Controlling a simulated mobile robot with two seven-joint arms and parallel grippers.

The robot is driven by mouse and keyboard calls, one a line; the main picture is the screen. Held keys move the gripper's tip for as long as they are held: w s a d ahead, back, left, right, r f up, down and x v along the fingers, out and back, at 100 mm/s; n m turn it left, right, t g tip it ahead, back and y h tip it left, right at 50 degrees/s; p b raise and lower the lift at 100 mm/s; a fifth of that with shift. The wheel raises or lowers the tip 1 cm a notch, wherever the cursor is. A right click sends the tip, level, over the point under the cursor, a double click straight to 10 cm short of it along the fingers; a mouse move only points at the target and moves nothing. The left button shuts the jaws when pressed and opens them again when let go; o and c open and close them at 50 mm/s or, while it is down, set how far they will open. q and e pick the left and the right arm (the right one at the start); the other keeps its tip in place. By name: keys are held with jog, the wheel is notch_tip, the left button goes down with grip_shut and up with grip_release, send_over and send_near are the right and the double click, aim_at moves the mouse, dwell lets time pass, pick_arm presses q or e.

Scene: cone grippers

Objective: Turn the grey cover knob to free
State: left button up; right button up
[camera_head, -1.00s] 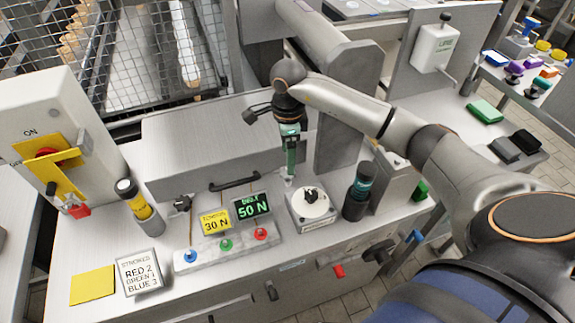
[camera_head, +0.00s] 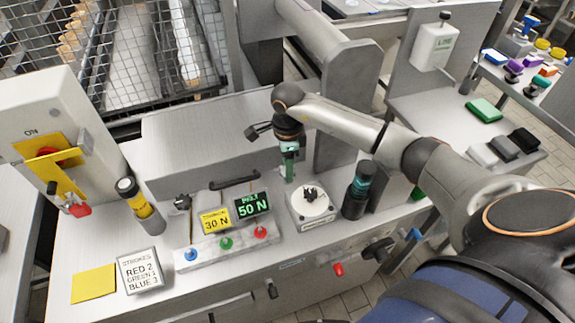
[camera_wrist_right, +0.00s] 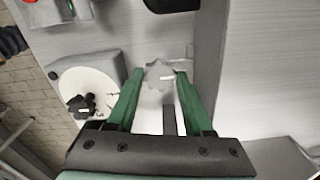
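The grey cover knob (camera_wrist_right: 159,73) is a pale, lobed knob in the right wrist view, at the fingertips of my right gripper (camera_wrist_right: 160,76). One green finger is on each side of it, spread apart; I cannot tell whether they touch it. In the head view my right gripper (camera_head: 289,178) points down at the bench, behind the white dial box. The knob is hidden there by the gripper. My left gripper is not in view.
A white round dial with a black knob (camera_head: 310,194) stands close by the gripper. A dark bottle (camera_head: 356,190) stands right of it. A grey cover with a black handle (camera_head: 234,181) lies to the left, near the green 50 N display (camera_head: 251,206).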

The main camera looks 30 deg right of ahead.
grip_shut()
